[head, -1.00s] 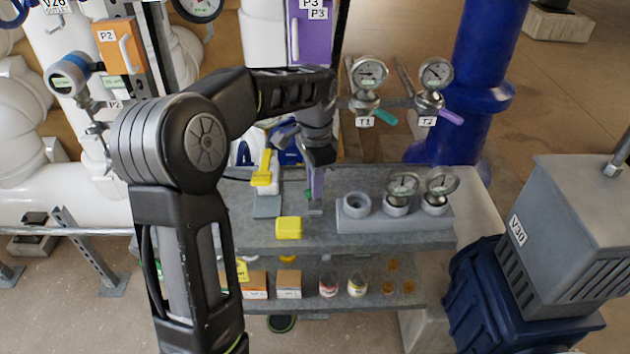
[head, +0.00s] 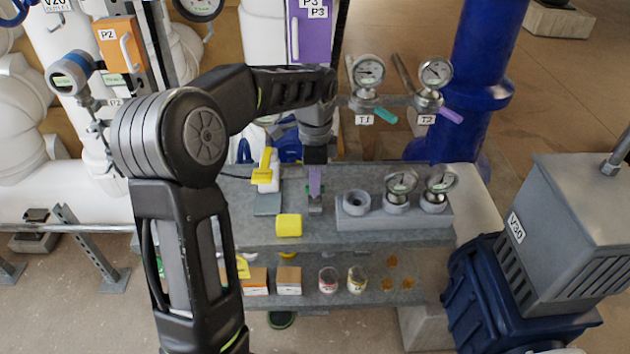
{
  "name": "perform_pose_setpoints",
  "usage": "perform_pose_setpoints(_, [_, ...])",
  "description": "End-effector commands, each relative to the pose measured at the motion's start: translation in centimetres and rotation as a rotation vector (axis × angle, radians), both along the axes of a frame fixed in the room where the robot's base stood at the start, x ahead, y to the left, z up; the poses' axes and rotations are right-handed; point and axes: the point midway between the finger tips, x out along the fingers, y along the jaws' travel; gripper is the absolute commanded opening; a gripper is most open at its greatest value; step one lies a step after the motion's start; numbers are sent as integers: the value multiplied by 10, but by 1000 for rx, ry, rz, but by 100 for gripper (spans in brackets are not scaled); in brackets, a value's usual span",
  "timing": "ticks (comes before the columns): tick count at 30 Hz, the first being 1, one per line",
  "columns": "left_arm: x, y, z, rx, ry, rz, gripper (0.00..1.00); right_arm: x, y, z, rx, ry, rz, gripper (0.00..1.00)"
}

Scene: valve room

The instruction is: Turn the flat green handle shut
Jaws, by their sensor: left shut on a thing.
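A flat teal-green handle (head: 385,115) sticks out to the right below the gauge tagged T1 (head: 368,70); no gripper touches it. My left gripper (head: 316,166) points down over the grey shelf unit, left of and below that handle. It is shut on an upright purple piece (head: 316,183), whose lower end is near the shelf top. A small green bit shows beside this piece, too small to make out. My right gripper is not in view.
A purple handle (head: 450,115) sits below the T2 gauge (head: 435,72). On the shelf top (head: 360,238) are a yellow block (head: 289,225), a yellow-topped white bottle (head: 266,180) and a grey holder with gauges (head: 392,217). A blue pipe (head: 480,90) stands behind at right.

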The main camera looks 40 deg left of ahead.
Motion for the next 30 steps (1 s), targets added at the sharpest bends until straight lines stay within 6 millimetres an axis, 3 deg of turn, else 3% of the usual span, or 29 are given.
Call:
perform_pose_setpoints(1, [0, 0, 0, 0, -2, -2, 0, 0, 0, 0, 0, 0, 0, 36])
perform_pose_setpoints(2, [0, 0, 0, 0, -2, -2, 12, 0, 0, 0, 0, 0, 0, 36])
perform_pose_setpoints(10, [0, 0, 0, 1, -1, -1, 33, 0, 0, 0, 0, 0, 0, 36])
perform_pose_setpoints(20, [0, 0, 4, 1, -1, 0, 33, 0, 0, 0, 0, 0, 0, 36])
perform_pose_setpoints(30, [1, 0, 52, 1, -4, 0, 33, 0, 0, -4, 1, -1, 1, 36])
